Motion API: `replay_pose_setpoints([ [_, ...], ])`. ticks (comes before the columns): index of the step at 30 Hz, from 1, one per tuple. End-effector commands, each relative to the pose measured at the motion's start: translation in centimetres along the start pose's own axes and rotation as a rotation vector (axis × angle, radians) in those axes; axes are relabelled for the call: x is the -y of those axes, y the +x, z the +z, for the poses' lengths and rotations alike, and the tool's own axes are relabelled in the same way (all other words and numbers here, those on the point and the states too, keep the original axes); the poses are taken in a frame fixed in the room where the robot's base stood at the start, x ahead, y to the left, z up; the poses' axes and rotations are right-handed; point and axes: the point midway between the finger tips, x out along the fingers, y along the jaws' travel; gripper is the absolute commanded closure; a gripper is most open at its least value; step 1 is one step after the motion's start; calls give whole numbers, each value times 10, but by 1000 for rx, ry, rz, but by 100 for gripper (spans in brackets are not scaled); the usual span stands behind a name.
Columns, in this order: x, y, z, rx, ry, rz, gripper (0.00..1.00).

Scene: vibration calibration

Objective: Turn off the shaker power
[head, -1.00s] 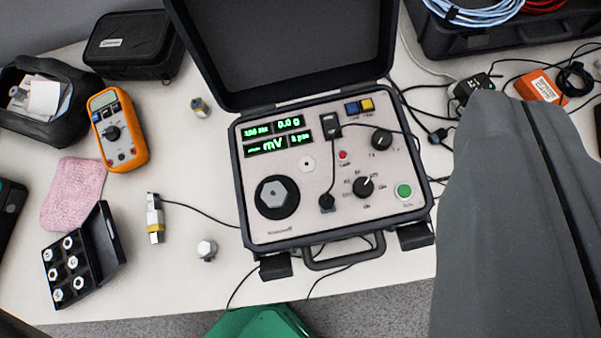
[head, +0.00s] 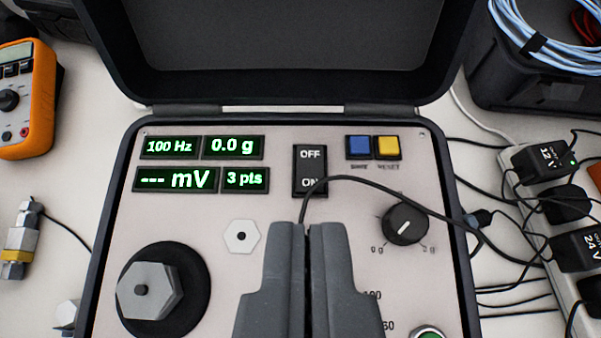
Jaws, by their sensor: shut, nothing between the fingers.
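The shaker is a light panel (head: 225,290) in an open dark case, its lid raised behind. Its black rocker switch (head: 311,168) is marked OFF at the top and ON at the bottom. The green displays (head: 178,180) are lit and read 100 Hz, 0.0 g, --- mV and 3 pts. My gripper (head: 307,230) is shut and empty, over the panel with its fingertips just below the switch in the picture. I cannot tell if it touches anything. My fingers hide the panel's middle, including the red button.
A thin black cable (head: 400,190) runs from near the fingertips across the panel to the right. A black knob (head: 405,223) and blue (head: 358,147) and yellow (head: 387,147) buttons are right of the switch. The shaker head (head: 150,290) is at lower left. A power strip (head: 560,250) is at right.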

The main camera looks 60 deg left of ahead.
Motion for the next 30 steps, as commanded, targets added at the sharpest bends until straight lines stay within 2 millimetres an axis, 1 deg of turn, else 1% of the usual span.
replay_pose_setpoints([
  [5,0,15,1,2,0,-1,100],
  [18,-1,94,2,3,1,0,100],
  [20,0,103,1,2,1,1,100],
  [21,-1,107,7,1,4,1,100],
  [24,-1,116,17,1,3,2,100],
  [30,-1,126,28,1,3,1,100],
])
